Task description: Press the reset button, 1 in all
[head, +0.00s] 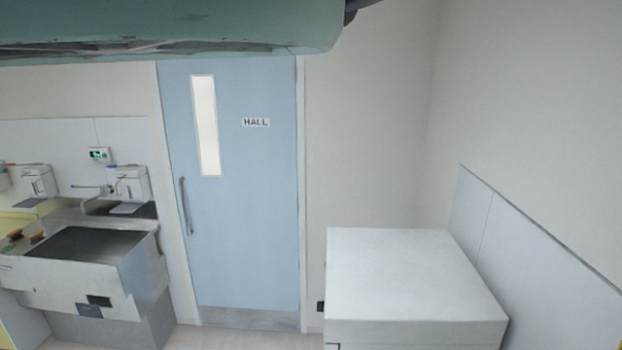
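I cannot make out any button clearly marked as reset. A small white wall unit (99,154) with a green-lit face is on the panel above the sink, at the left of the head view. It is too small to tell whether it carries a button. My gripper is not seen in this view. The upper left of the view is blocked by a large teal shape close to the camera.
A steel sink (134,261) stands at the left, with white dispensers (132,184) above it. A closed blue door (245,220) marked HALL is in the middle. A white cabinet (410,275) stands at the right. Little floor shows between sink and cabinet.

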